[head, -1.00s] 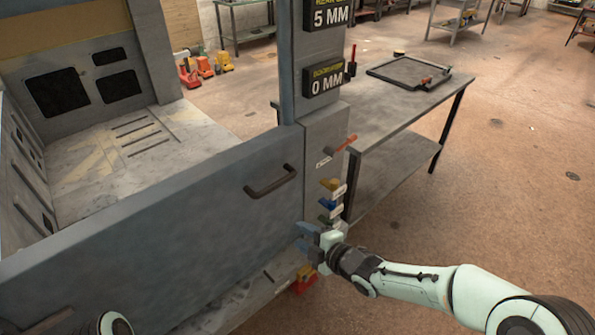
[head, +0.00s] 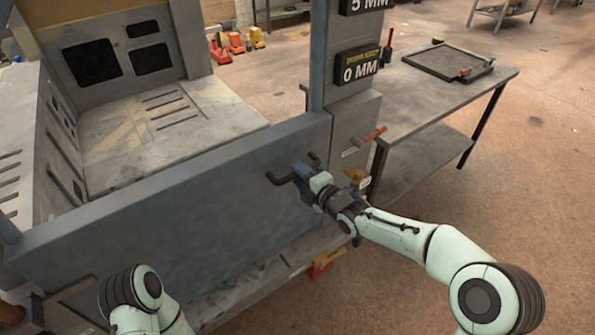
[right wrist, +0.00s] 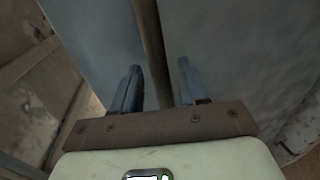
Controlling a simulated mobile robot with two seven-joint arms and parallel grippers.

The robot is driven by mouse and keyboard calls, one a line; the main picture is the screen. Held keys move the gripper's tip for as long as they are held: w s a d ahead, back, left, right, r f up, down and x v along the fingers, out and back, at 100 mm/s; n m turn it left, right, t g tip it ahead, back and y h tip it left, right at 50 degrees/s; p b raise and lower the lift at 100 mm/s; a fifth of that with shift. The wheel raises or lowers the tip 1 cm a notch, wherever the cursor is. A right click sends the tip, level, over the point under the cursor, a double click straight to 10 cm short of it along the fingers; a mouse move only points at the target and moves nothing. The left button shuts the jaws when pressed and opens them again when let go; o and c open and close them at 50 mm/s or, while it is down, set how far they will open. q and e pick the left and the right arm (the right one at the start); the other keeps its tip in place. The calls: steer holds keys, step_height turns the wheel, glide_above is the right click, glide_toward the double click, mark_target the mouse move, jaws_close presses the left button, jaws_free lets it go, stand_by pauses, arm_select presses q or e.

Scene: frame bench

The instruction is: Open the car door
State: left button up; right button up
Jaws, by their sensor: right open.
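The car door (head: 170,220) is a blue-grey panel across the front of the frame bench and looks closed. Its dark bar handle (head: 279,180) is near the top right of the panel. My right gripper (head: 299,172) is open at the handle and hides part of it. In the right wrist view the handle (right wrist: 152,50) runs between the two parted fingers of the right gripper (right wrist: 157,85), with a gap on each side. My left arm shows at the bottom left, but its gripper is not in view.
A post with millimetre signs (head: 356,66) stands right of the door, with coloured levers (head: 374,134) below. A grey table (head: 430,90) with a flat tray stands behind it. Orange and yellow items (head: 236,42) lie on the floor at the back.

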steer(key=shift+x, duration=0.75)
jaws_close()
